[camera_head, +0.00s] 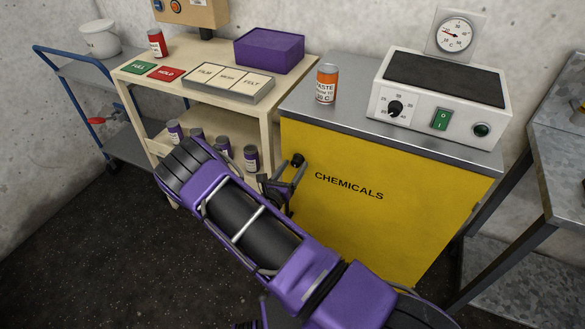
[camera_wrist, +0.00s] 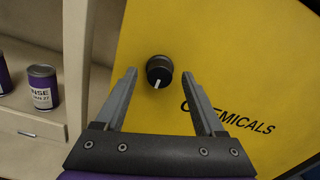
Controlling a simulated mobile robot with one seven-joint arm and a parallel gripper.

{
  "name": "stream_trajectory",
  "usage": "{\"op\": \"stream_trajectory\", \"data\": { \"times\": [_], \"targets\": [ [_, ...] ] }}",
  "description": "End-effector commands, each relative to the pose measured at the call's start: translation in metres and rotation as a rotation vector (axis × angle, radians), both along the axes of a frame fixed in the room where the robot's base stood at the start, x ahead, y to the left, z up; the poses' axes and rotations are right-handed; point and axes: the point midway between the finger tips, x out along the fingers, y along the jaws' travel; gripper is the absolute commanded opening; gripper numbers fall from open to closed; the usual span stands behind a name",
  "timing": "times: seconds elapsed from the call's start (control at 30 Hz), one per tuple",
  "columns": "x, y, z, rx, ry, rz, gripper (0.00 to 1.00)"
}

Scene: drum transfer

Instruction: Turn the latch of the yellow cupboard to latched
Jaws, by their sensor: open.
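The yellow cupboard (camera_head: 385,215) stands under a grey top, its door marked CHEMICALS and looking closed. Its latch (camera_wrist: 159,71) is a round black knob with a white pointer line, near the door's upper left corner. In the wrist view the line points down, leaning slightly left. The latch also shows in the head view (camera_head: 297,159). My gripper (camera_wrist: 162,82) is open, with one finger on either side of the knob in the wrist view. I cannot tell how far the fingertips are from the door. In the head view my gripper (camera_head: 291,172) is partly hidden by my purple arm.
On the cupboard top stand an orange-and-white paste can (camera_head: 326,84) and a white hot plate unit (camera_head: 440,98). A wooden shelf unit (camera_head: 290,77) with purple-labelled cans stands close on the left. A metal table (camera_head: 560,150) stands at the right.

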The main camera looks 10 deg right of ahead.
Motion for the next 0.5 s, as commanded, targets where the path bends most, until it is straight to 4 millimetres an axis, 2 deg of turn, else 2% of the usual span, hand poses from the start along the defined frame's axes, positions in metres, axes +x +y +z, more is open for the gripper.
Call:
{"op": "stream_trajectory", "data": {
  "times": [0.17,0.2,0.5],
  "targets": [
    [0.0001,0.0000,0.0001,0.000,0.000,0.000,0.71],
    [0.0001,0.0000,0.0001,0.000,0.000,0.000,0.67],
    [-0.0001,0.0001,0.0002,0.001,-0.001,-0.001,0.13]
  ]
}}
